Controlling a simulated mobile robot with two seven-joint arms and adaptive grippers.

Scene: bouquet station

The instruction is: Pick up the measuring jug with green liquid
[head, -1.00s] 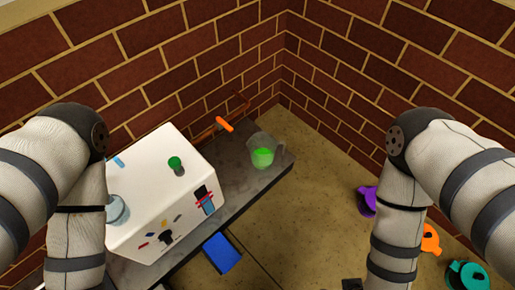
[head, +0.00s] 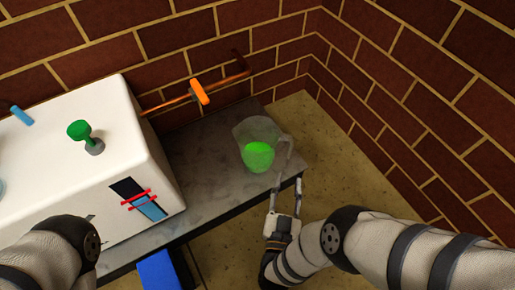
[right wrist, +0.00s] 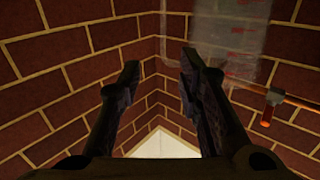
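The clear measuring jug (head: 259,132) with green liquid (head: 257,156) stands upright on the grey counter, near its right end. Its handle (head: 287,150) faces right, toward my right gripper. My right gripper (head: 287,186) is open, with its two fingers pointing up toward the handle from the counter's edge. In the right wrist view, the fingers (right wrist: 160,65) are apart, and the faint jug (right wrist: 228,30) shows beyond the right finger. Its handle appears between the fingertips; I cannot tell whether it is between them in depth. My left gripper is out of view.
A white box (head: 60,150) with a green knob (head: 79,131) stands on the grey counter (head: 210,185), left of the jug. An orange-handled pipe (head: 199,92) runs along the brick wall behind. A blue object (head: 157,272) is below the counter's front. Floor right of the counter is clear.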

